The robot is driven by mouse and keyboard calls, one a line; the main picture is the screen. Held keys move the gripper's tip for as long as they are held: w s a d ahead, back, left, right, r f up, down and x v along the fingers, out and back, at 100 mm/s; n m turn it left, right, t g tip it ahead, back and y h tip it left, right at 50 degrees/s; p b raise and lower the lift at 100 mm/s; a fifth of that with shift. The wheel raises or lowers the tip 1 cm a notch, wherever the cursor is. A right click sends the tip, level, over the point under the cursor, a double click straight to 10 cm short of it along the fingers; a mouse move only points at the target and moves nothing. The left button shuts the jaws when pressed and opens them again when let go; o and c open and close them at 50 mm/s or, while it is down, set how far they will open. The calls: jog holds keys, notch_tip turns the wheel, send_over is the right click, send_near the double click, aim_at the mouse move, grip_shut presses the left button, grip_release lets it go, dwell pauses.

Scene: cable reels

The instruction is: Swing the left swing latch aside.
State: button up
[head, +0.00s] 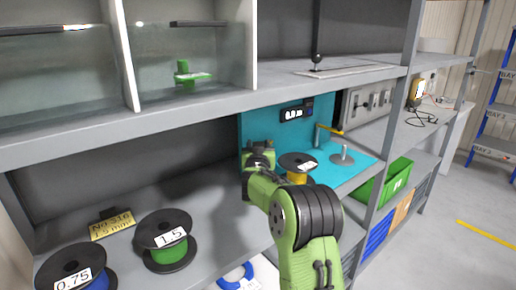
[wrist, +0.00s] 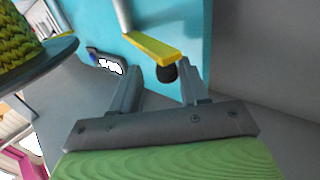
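The left swing latch (wrist: 150,48) shows in the wrist view as a yellow bar on a pale post, with a dark knob (wrist: 167,73) at its end. My gripper (wrist: 160,68) is open, its two fingers on either side of the knob end; I cannot tell whether either finger touches it. In the head view my gripper (head: 258,154) is in front of the left part of the turquoise panel (head: 322,107) and seems to hide this latch. Another yellow latch arm (head: 330,129) on a grey post stands farther right.
A reel with yellow cable (head: 298,163) stands close to the right of my gripper; its flange shows in the wrist view (wrist: 38,66). A small display (head: 297,113) is on the panel. A bare spindle (head: 342,155) stands right. Green (head: 166,243) and blue reels (head: 75,270) stand left.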

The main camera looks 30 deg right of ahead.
jog(key=shift+f, duration=0.1)
jog(key=b+v, duration=0.2)
jog(key=v, duration=1.3)
jog(key=shift+s+a, duration=0.2)
jog(key=shift+s, duration=0.1)
